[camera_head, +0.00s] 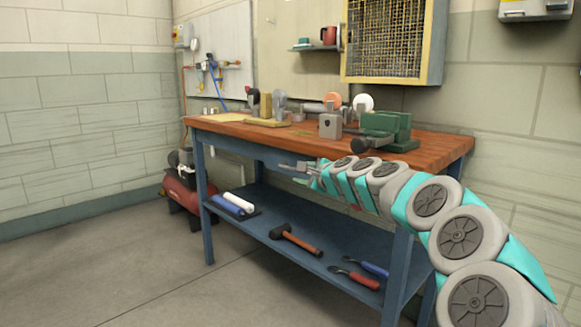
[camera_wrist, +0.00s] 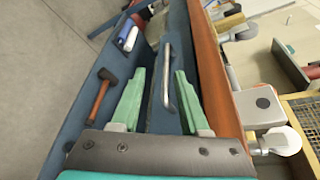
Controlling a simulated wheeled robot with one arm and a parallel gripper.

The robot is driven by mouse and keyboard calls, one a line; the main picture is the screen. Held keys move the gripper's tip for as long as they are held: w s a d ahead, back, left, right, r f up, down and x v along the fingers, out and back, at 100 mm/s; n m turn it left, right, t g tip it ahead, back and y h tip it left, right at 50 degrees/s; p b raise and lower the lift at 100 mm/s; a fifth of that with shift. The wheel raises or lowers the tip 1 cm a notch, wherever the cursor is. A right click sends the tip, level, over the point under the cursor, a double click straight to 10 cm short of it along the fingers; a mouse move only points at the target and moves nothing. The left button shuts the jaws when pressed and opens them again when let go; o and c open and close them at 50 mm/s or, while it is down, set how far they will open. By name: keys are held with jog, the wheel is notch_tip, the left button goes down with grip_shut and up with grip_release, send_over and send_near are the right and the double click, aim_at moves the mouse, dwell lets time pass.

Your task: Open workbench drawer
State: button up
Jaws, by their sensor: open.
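The workbench (camera_head: 228,128) has a wooden top and a blue frame. Its blue drawer front (camera_wrist: 162,121) lies under the top's front edge in the wrist view and looks closed. A silver bar handle (camera_wrist: 172,68) is on that front. My gripper (camera_wrist: 161,71) is open, with its two pale green fingers on either side of the handle in the picture. The handle appears nearer the right finger. I cannot tell how far the fingertips are from it. In the head view my gripper (camera_head: 297,167) is at the bench's front edge, and my arm hides part of the front.
The lower shelf (camera_head: 262,232) holds a hammer (camera_head: 296,240), pliers (camera_head: 354,278) and rolls (camera_head: 238,201). A green vise (camera_head: 386,130) stands on the top. A red compressor (camera_head: 180,192) is at the left. The floor in front is clear.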

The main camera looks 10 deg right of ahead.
aim_at(294, 170)
jog(key=shift+m, duration=0.4)
jog(key=w, duration=0.4)
jog(key=w+f, duration=0.1)
jog(key=w, duration=0.2)
jog(key=shift+a+f, duration=0.1)
jog(key=shift+a, duration=0.05)
jog(key=shift+x, duration=0.9)
jog(key=shift+c, duration=0.3)
grip_shut()
